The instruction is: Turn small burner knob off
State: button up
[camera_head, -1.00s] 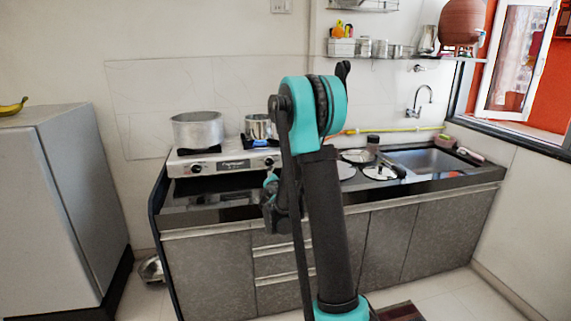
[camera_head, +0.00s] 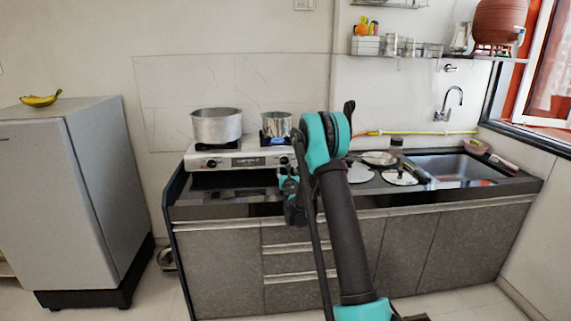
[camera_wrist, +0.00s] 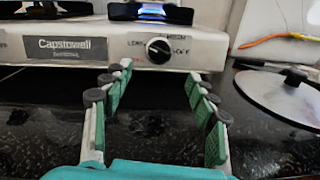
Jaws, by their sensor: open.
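The small burner knob (camera_wrist: 158,50) is a black dial with a light pointer mark on the front of the white stove (camera_wrist: 90,50). The labels beside it read LOW, HIGH and OFF. Its pointer is tilted, not clearly on OFF. A blue flame (camera_wrist: 150,12) burns above it. My gripper (camera_wrist: 160,80) is open and empty, its green-padded fingers on either side of the knob's line, a little in front of and below it, apart from it. In the head view the knob (camera_head: 285,161) is at the stove's right end, with my gripper (camera_head: 288,185) just below, partly hidden by my arm.
A large pot (camera_head: 217,126) stands on the left burner, a small pot (camera_head: 277,125) on the right burner. Round lids (camera_head: 400,177) lie on the black counter right of the stove. The sink (camera_head: 450,165) is further right, the fridge (camera_head: 65,190) at left.

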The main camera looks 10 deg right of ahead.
aim_at(285, 162)
jog(key=w, duration=1)
jog(key=shift+w+d, duration=0.15)
jog(key=shift+c, duration=0.4)
jog(key=c, duration=1.1)
